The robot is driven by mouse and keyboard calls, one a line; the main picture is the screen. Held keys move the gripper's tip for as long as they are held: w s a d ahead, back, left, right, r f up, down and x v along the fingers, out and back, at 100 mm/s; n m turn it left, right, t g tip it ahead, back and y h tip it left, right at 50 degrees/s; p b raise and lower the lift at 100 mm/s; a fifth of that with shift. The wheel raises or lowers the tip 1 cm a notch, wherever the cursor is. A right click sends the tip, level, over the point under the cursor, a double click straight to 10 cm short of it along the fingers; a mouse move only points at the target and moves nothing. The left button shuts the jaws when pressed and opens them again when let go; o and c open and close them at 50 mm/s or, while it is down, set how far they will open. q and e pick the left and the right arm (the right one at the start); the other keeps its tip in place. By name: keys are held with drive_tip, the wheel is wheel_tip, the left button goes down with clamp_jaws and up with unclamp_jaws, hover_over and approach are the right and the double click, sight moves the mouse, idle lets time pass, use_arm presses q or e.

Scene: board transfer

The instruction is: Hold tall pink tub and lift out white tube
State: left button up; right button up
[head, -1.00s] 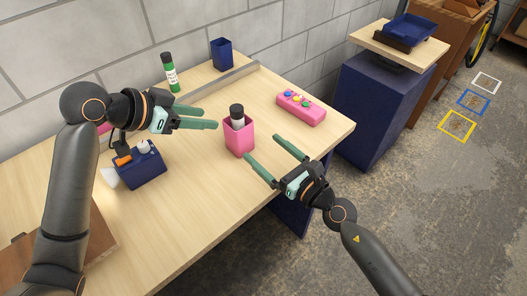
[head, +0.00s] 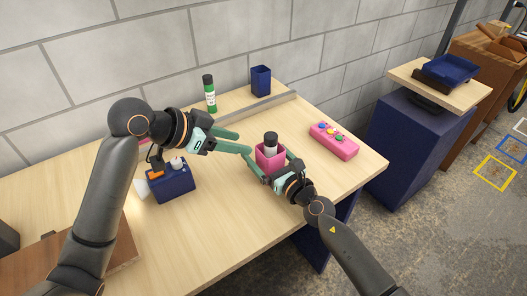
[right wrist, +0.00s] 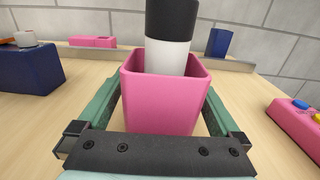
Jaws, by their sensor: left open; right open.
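The tall pink tub (head: 267,160) stands upright on the table, and it fills the middle of the right wrist view (right wrist: 158,103). The white tube (head: 270,148) with a black cap stands in the tub; its upper part also shows in the right wrist view (right wrist: 168,57) and its lower part is hidden by the tub walls. My right gripper (head: 275,165) is open, with one green finger on each side of the tub. My left gripper (head: 245,141) is open and empty, just left of the tub at about the height of the tube.
A blue box (head: 171,184) with small items stands left of the tub. A green tube (head: 210,96) and a blue cup (head: 261,80) stand at the back near a metal rail (head: 240,112). A pink button box (head: 334,141) lies to the right.

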drive_tip(key=shift+w, duration=0.1)
drive_tip(key=c, duration=1.3)
